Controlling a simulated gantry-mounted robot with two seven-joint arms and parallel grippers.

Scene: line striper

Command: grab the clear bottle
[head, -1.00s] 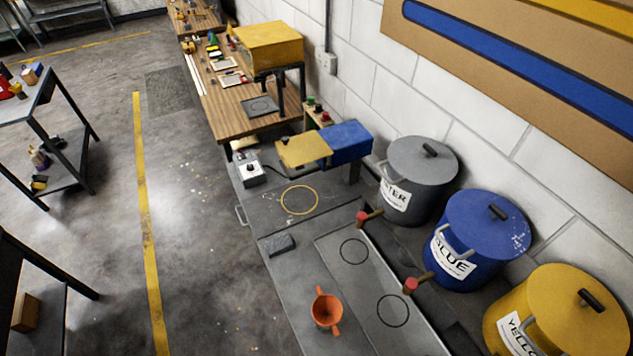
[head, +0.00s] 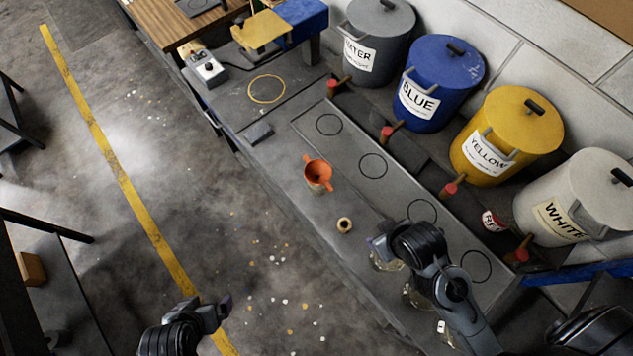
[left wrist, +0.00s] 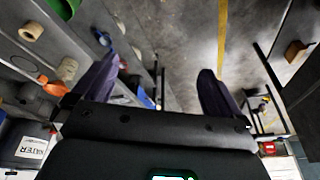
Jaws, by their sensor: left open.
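Clear glass vessels stand on the grey bench beneath and beside my right arm in the head view; one (head: 384,263) is just below my right gripper (head: 376,245), another (head: 414,298) lies nearer. They are partly hidden, and I cannot tell which is the task's clear bottle. Whether the right gripper touches one is unclear. My left gripper (head: 222,306) is over the floor, left of the bench and away from the glass. In the left wrist view, its two dark fingers (left wrist: 152,82) are spread, with nothing between them.
Water, blue (head: 438,84), yellow (head: 505,137) and white (head: 580,195) buckets line the wall. Red-capped taps edge the bench.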

